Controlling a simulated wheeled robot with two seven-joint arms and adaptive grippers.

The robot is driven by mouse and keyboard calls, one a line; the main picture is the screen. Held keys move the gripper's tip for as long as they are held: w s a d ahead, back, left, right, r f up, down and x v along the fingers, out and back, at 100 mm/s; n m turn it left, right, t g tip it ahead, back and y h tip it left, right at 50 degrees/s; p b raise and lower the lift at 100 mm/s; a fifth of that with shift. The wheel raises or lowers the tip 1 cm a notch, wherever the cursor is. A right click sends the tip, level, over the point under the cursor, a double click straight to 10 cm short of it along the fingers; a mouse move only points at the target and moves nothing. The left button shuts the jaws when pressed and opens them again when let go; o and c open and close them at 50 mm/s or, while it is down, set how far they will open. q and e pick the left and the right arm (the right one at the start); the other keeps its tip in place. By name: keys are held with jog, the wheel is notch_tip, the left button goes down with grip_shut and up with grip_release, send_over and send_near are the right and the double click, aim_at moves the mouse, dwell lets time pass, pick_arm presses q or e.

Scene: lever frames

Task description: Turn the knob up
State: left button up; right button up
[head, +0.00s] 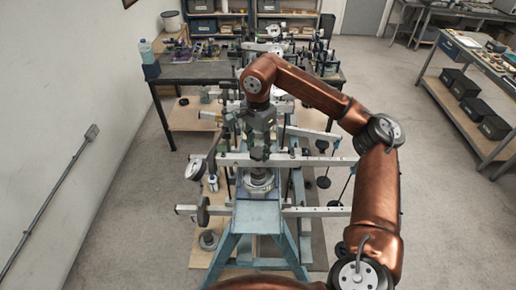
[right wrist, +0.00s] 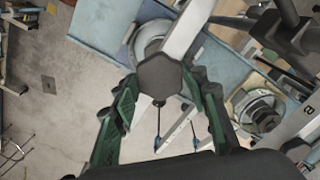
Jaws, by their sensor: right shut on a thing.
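A dark hexagonal knob (right wrist: 160,77) sits on a pale bar (right wrist: 188,32) in the right wrist view. The green-padded fingers of my right gripper (right wrist: 161,88) stand on either side of it, shut on it. In the head view my right gripper (head: 260,145) points down over the pale horizontal bar (head: 308,161) of the lever frame. The gripper mostly hides the knob there. The frame's blue stand (head: 257,216) is below, with a round metal base (head: 258,183) on it. My left gripper is not in view.
A round gauge-like part (head: 195,169) hangs left of the gripper. Dark weights (head: 323,182) hang on the right side. A lower bar (head: 318,211) crosses the stand.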

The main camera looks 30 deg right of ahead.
aim_at(258, 151)
jog(key=shift+r, duration=0.1)
jog(key=o, duration=1.2)
jog(key=shift+c, duration=0.2)
notch_tip(258, 151, up, 12)
